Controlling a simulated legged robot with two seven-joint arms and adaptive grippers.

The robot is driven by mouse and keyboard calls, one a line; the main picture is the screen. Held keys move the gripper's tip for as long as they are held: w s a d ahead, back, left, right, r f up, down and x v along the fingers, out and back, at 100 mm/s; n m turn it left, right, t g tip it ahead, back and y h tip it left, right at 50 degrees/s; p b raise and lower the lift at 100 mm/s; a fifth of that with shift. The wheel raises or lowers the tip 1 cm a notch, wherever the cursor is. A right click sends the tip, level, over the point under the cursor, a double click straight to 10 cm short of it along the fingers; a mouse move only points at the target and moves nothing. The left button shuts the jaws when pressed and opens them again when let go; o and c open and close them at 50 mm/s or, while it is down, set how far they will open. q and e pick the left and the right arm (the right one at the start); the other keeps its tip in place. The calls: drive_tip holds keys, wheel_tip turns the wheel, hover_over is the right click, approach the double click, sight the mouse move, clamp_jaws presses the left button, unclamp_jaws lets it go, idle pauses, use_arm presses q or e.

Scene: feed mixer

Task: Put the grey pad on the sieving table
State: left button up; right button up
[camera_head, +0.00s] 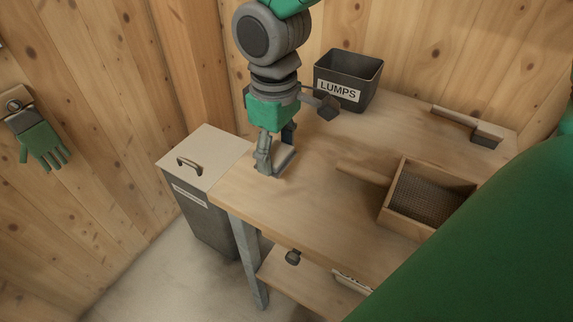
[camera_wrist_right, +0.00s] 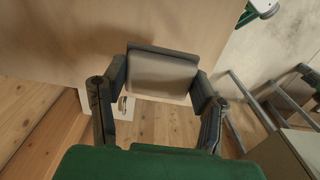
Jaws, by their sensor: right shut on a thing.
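My right gripper (camera_head: 276,166) comes down from the top of the head view to the left end of the wooden sieving table (camera_head: 310,205). It is shut on the grey pad (camera_head: 284,160), which is partly hidden by the fingers. In the right wrist view, the pad (camera_wrist_right: 160,75) lies flat-faced between the two fingers of the right gripper (camera_wrist_right: 160,85). The pad is over or at the tabletop near its left edge; I cannot tell whether it touches the wood. My left gripper is not in view.
A black LUMPS box (camera_head: 347,82) stands at the back. A wooden sieve (camera_head: 425,195) with a handle and a brush (camera_head: 468,125) lie on the right. A lidded bin (camera_head: 205,152) adjoins the table's left end. The table's middle is clear.

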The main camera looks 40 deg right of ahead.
sight(277, 183)
drive_tip(key=f, duration=0.2)
drive_tip(key=shift+a+f+b, duration=0.2)
drive_tip(key=shift+f+b, duration=0.1)
drive_tip(key=shift+f, duration=0.05)
wheel_tip(277, 183, down, 3)
drive_tip(key=shift+d+f+b, duration=0.1)
drive_tip(key=shift+d+b, duration=0.05)
drive_tip(key=shift+b, duration=0.4)
drive_tip(key=o, duration=1)
wheel_tip(277, 183, up, 12)
drive_tip(key=p, duration=0.4)
